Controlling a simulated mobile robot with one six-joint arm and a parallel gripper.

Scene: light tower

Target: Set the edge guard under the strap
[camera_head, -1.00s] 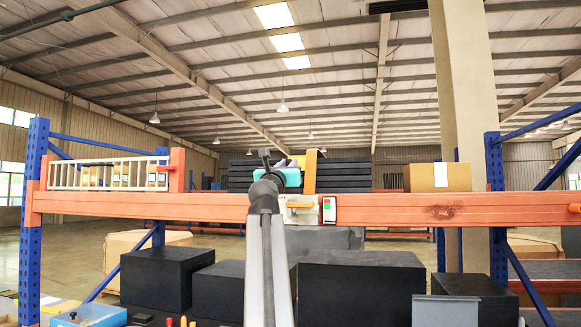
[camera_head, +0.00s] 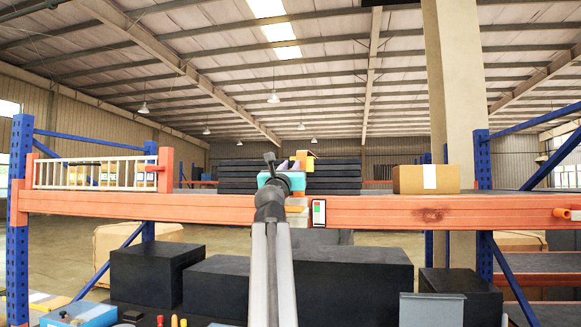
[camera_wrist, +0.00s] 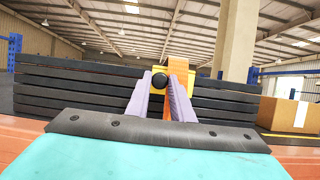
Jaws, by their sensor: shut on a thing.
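A yellow edge guard (camera_wrist: 105,68) with a round black knob (camera_wrist: 159,81) shows in the wrist view, at the top front edge of a stack of black slabs (camera_wrist: 60,90). My gripper (camera_wrist: 160,78) has its two purple fingers on either side of the knob and is shut on it. An orange strap (camera_wrist: 178,66) rises just right of the knob, partly behind the right finger. I cannot tell whether the guard lies under the strap. In the head view, my gripper (camera_head: 294,163) is small in front of the slab stack (camera_head: 237,178), and the guard is mostly hidden.
An orange shelf beam (camera_head: 400,210) crosses in front, carrying a small box with red and green marks (camera_head: 319,212). A cardboard box (camera_head: 427,179) stands right of the stack. A white rail (camera_head: 95,173) is at left. Black blocks (camera_head: 355,285) lie below.

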